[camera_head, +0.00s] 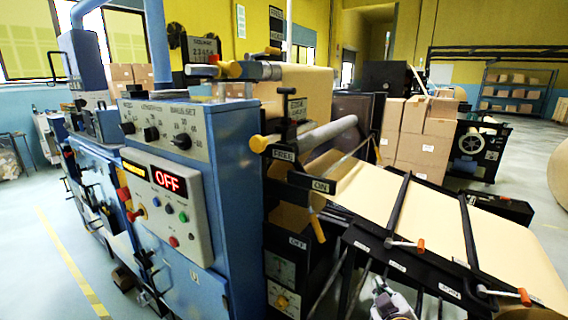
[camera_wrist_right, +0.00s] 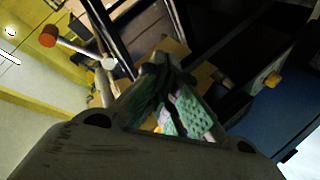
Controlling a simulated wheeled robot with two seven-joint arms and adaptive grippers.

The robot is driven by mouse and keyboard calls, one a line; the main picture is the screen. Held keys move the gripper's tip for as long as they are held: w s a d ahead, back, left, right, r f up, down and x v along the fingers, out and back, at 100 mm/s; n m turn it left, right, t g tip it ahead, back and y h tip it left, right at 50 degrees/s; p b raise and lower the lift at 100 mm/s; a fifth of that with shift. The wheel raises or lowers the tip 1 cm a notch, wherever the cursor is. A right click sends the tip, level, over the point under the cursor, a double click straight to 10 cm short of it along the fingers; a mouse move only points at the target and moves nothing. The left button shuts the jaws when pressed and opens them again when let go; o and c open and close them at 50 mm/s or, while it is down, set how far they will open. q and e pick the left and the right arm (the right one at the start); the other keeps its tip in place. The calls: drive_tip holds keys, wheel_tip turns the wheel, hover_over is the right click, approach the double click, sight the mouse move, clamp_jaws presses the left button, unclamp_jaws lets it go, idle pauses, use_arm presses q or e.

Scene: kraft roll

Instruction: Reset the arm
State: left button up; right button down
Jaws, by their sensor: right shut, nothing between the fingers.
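My right gripper (camera_head: 392,303) is at the bottom of the head view, low in front of the machine's black feed frame and below the orange-tipped lever (camera_head: 408,244). Its fingers also show in the right wrist view (camera_wrist_right: 170,98), close together with nothing held. The green textured finger pads show there. In the wrist view a lever with an orange-red knob (camera_wrist_right: 48,37) and a pale rod lies at upper left, apart from the fingers. My left gripper is not in view.
The blue machine's control panel (camera_head: 165,208) shows a red OFF display. Kraft paper (camera_head: 440,222) slopes down to the right under black bars. A second orange-tipped lever (camera_head: 505,293) is at lower right. Cartons (camera_head: 418,135) stand behind. Floor at far left is open.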

drive_tip(key=s+a+f+m+g+y, duration=0.1)
drive_tip(key=s+a+f+m+g, duration=0.1)
drive_tip(key=s+f+g, duration=0.5)
drive_tip(key=s+a+f+m+g+y, duration=0.2)
drive_tip(key=s+f+g, duration=0.1)
drive_tip(key=s+f, duration=0.8)
drive_tip(key=s+d+f+g, duration=0.1)
drive_tip(key=s+f, duration=0.1)
drive_tip(key=f, duration=1.3)
drive_tip(key=s+d+f+g, duration=0.1)
drive_tip(key=s+f, duration=0.1)
drive_tip(key=f, duration=1.4)
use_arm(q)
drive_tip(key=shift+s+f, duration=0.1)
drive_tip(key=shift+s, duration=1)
use_arm(e)
drive_tip(key=s+d+f, duration=0.4)
drive_tip(key=s+f, duration=0.6)
drive_tip(key=s+d+f+h, duration=0.1)
drive_tip(key=s+d+f, duration=0.2)
drive_tip(key=s+f, duration=0.7)
drive_tip(key=shift+s+d+n+g, duration=0.35)
drive_tip(key=shift+s+n+g, duration=0.05)
drive_tip(key=shift+s, duration=0.1)
